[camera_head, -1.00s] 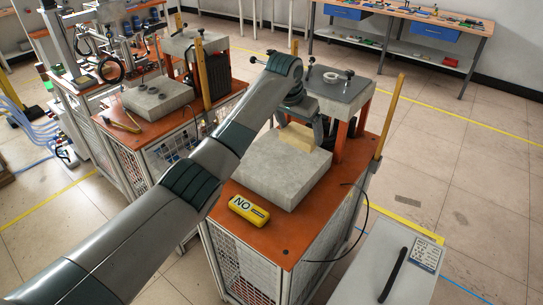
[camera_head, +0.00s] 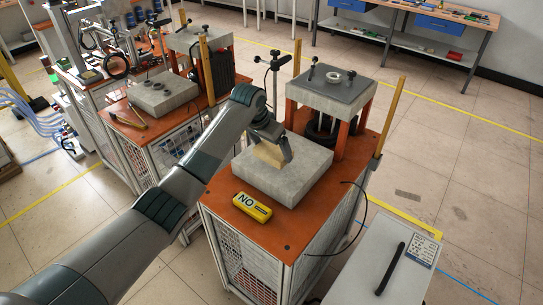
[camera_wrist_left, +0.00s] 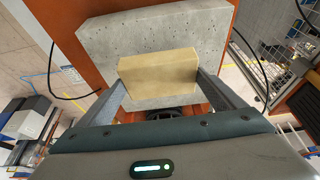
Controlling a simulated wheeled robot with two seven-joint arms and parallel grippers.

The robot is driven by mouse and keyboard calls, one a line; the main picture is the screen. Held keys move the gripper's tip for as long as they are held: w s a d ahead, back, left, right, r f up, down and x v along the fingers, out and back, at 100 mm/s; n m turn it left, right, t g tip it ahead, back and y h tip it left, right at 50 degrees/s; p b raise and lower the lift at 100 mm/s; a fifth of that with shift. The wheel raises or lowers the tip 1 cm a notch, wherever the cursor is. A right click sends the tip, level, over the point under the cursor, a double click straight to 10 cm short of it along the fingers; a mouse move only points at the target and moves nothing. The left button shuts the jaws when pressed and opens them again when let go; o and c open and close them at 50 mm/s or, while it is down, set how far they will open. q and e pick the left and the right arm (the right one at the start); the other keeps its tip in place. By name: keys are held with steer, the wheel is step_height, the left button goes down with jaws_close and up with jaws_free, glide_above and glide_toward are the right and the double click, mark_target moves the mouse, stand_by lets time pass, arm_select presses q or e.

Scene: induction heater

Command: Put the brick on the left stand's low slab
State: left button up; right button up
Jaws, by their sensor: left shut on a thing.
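My left gripper (camera_head: 271,153) is shut on a pale yellow brick (camera_head: 268,156). The brick is over the light grey concrete low slab (camera_head: 298,180) of the nearer stand, towards its left back part. In the left wrist view the brick (camera_wrist_left: 158,70) lies between the two fingers, with the slab (camera_wrist_left: 150,30) behind it. I cannot tell whether the brick touches the slab. A second, similar stand is at the far left, with its own low slab (camera_head: 163,95) carrying small dark round parts. My right gripper is in neither view.
The nearer stand's raised top slab (camera_head: 335,90) stands on orange posts behind the low slab. A yellow "NO" box (camera_head: 252,206) lies in front of the slab on the orange top (camera_head: 285,232). A black cable hangs at the right. A hammer-like tool (camera_head: 130,120) lies at left.

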mark_target(270, 153)
arm_select(q)
step_height(270, 153, down, 3)
steer(key=shift+f+p, duration=0.15)
steer(key=shift+p, duration=0.75)
steer(key=shift+f, duration=0.3)
steer(key=shift+f, duration=0.1)
steer(key=o, duration=1)
steer(key=b+v, duration=0.3)
steer(key=v, duration=0.9)
